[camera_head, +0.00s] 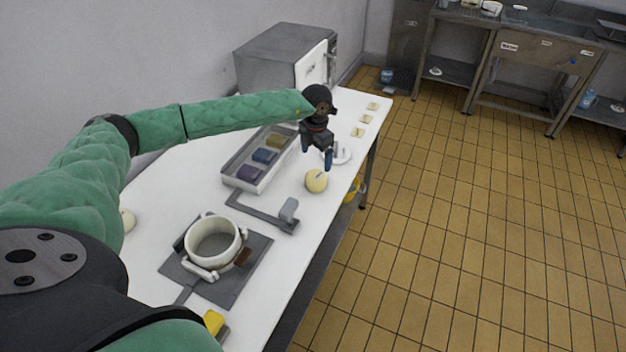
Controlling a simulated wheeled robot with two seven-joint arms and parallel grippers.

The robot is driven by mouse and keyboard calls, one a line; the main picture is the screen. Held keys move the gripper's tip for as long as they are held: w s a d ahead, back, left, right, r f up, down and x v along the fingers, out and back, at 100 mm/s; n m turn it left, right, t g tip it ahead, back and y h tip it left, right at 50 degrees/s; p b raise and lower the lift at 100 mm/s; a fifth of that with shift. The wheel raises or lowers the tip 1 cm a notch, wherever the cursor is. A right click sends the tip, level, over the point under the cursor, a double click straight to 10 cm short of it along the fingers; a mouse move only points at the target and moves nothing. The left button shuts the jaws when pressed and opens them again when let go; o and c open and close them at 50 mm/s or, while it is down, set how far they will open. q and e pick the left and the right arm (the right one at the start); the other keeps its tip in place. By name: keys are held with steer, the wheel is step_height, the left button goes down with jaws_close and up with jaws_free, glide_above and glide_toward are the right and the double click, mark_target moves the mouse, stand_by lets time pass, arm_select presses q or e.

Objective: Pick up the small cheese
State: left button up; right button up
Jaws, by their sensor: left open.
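A small pale-yellow round cheese (317,181) sits on the white table (318,228) near its right edge. My left gripper (316,162) is open, with its blue-tipped fingers pointing down. It hangs above and just behind the cheese in the picture, and nothing shows between its fingers. I cannot tell the exact height gap. My right gripper is not in view.
A grey tray (229,175) with coloured blocks lies left of the cheese. A grey bracket (262,213) and a white pot (212,258) on a dark plate are nearer. A white round dish (344,155) lies behind the gripper. A grey oven (272,58) stands at the back.

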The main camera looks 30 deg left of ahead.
mark_target(316, 175)
arm_select(q)
steer(key=f+b, duration=0.1)
steer(key=f, duration=0.1)
steer(key=f+b, duration=0.1)
steer(key=shift+w+a+f+b, duration=0.2)
steer(key=shift+w+a+b, duration=0.1)
steer(key=shift+w+a, duration=0.1)
steer(key=shift+s, duration=0.1)
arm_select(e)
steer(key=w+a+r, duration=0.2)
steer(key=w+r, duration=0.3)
arm_select(q)
steer(key=shift+f, duration=0.25)
step_height(316, 175, down, 2)
steer(key=shift+p, duration=0.55)
steer(key=f+p, duration=0.2)
steer(key=f, duration=0.1)
steer(key=f+p, duration=0.1)
steer(key=shift+d+f, duration=0.15)
steer(key=shift+d, duration=0.2)
steer(key=shift+f, duration=0.55)
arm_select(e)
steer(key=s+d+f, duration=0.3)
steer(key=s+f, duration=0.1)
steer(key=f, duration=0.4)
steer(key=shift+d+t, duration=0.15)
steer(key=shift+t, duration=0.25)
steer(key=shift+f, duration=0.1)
